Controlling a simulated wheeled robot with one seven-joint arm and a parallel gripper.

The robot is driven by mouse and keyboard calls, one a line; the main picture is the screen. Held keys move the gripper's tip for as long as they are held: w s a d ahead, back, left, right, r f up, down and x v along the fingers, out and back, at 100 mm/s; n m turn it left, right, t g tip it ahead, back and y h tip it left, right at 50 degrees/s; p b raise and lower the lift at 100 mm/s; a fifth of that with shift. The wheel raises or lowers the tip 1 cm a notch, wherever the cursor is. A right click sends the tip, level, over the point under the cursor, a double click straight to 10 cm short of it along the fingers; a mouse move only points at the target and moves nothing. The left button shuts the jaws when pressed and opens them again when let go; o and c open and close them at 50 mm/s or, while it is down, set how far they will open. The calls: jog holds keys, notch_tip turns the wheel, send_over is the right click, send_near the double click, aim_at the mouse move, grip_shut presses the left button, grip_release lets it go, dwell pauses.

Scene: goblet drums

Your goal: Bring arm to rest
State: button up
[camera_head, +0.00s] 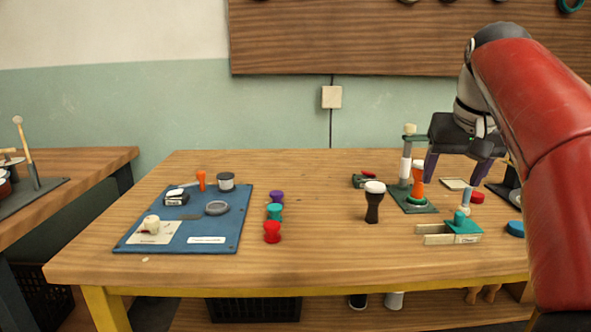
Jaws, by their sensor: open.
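My arm is the large red link at the right edge, reaching up and bending back toward the table. My gripper (460,165) hangs at its end over the right part of the table, with dark palm and purple fingers spread apart. It is open, and I see nothing between the fingers. An orange goblet drum shell (417,182) stands upright on a green stand (412,204) just left of the gripper. A black goblet drum with a white top (374,202) stands upright on the table, further left.
The wooden table (320,250) holds a blue mat (225,238) with small parts at left. Purple, teal and red goblet pieces (273,213) stand in a row beside it. A teal-topped fixture (458,228) sits front right. The table's middle is mostly clear.

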jog(key=s+a+f, duration=0.3)
jog(key=s+f, duration=0.3)
jog(key=f, duration=0.2)
jog(key=s+a+f+n, duration=0.1)
jog(key=s+a+f, duration=0.3)
jog(key=s+f, duration=0.3)
jog(key=s+a+f+n+t, duration=0.1)
jog(key=s+a+f, duration=0.3)
jog(key=s+f, duration=0.3)
notch_tip(320, 180, down, 3)
jog(key=shift+a+r+y, duration=0.1)
jog(key=shift+a+y, duration=0.15)
jog(key=shift+y, duration=0.15)
jog(key=shift+s, duration=0.1)
jog(key=shift+c, duration=0.5)
